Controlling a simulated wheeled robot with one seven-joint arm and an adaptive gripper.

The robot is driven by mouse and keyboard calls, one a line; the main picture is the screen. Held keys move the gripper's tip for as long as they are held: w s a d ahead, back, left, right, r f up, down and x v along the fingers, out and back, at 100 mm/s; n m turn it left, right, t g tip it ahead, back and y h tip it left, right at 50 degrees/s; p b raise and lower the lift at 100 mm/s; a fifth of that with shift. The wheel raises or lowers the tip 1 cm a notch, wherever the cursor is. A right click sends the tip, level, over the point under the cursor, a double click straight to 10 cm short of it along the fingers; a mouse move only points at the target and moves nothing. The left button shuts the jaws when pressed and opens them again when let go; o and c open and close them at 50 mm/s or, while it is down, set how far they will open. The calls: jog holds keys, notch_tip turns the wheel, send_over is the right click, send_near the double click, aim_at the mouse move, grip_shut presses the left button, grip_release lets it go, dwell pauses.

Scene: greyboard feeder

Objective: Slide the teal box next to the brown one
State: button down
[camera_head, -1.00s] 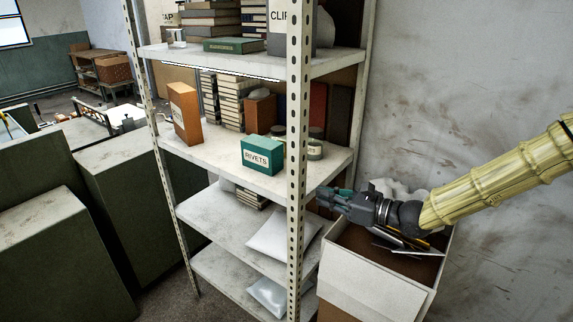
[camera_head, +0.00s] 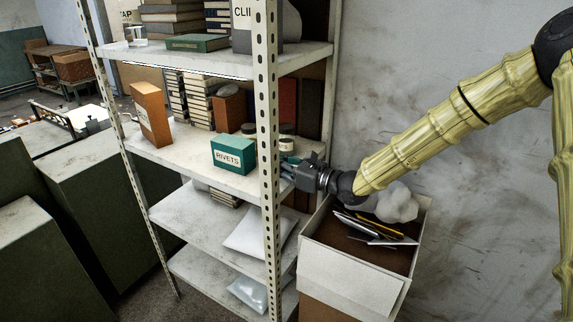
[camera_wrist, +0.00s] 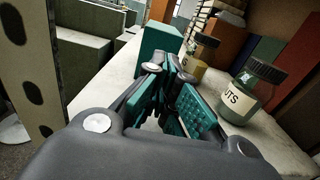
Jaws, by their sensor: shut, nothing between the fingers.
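The teal box (camera_head: 233,154), labelled RIVETS, stands upright near the front edge of the middle shelf (camera_head: 190,158). An orange-brown box (camera_head: 152,114) stands further left on that shelf, with a wide bare gap between them. A darker brown box (camera_head: 229,112) stands behind the teal one. My gripper (camera_head: 287,170) is shut and empty at the shelf's right end, partly hidden by the perforated post. In the wrist view its fingertips (camera_wrist: 166,66) point at the teal box (camera_wrist: 160,48), very close to it. I cannot tell whether they touch.
Glass jars, one dark-lidded (camera_wrist: 248,90) and one further back (camera_wrist: 200,50), stand right of my fingers. The front post (camera_head: 267,150) is close to my gripper. Books (camera_head: 197,102) line the shelf's back.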

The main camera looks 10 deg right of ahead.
aim_at(250, 156)
jog(key=shift+p+x, duration=0.9)
jog(key=shift+x, duration=1.95)
jog(key=shift+a, duration=0.15)
